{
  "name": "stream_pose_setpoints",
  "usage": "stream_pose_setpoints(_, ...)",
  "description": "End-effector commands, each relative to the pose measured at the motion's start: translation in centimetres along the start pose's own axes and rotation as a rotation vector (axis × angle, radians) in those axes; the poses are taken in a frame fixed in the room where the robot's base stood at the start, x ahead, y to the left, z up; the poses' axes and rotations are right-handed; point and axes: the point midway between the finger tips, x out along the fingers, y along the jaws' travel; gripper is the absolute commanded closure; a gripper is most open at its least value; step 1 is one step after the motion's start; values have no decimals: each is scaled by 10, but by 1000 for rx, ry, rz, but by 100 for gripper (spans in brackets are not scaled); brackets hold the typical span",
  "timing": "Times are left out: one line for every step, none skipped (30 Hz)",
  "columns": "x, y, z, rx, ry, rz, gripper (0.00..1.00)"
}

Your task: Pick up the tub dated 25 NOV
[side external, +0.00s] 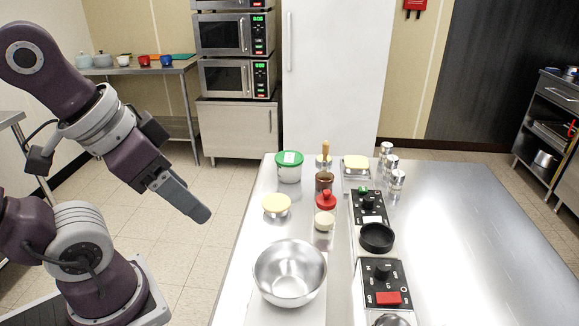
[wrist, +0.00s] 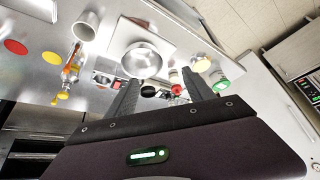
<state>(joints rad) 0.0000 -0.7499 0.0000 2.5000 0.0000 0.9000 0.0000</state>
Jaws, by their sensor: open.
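A yellow-lidded container (side external: 276,204) stands nearer, and another yellow-lidded one (side external: 356,162) is at the back. The yellow lid (wrist: 201,65) shows beside the green one in the wrist view. No date is readable on any of them. My gripper (side external: 199,213) is in the air left of the counter, apart from everything. In the wrist view its fingers (wrist: 161,95) are spread and empty.
A steel bowl (side external: 290,272) stands at the counter's near left. A red-topped container (side external: 326,201), a black round dish (side external: 377,237), control panels (side external: 384,284) and several shakers (side external: 397,178) fill the middle. The counter's right side (side external: 480,230) is clear.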

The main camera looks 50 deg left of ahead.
Motion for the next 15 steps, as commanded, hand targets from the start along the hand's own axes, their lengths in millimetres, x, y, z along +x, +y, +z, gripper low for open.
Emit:
stream_pose_setpoints(0,0,0,0,0,0,27)
stream_pose_setpoints(0,0,0,0,0,0,21)
stream_pose_setpoints(0,0,0,0,0,0,14)
stream_pose_setpoints(0,0,0,0,0,0,8)
stream_pose_setpoints(0,0,0,0,0,0,2)
stream_pose_setpoints(0,0,0,0,0,0,0)
stream_pose_setpoints(0,0,0,0,0,0,0)
stream_pose_setpoints(0,0,0,0,0,0,0)
stream_pose_setpoints(0,0,0,0,0,0,0)
stream_pose_setpoints(0,0,0,0,0,0,0)
stream_pose_setpoints(0,0,0,0,0,0,0)
stream_pose_setpoints(1,-1,-2,-1,2,-3,0)
stream_pose_setpoints(2,-3,-7,-5,7,-12,0)
stream_pose_setpoints(5,-7,-17,-10,15,-27,0)
stream_pose_setpoints(12,-16,-36,-20,34,-54,0)
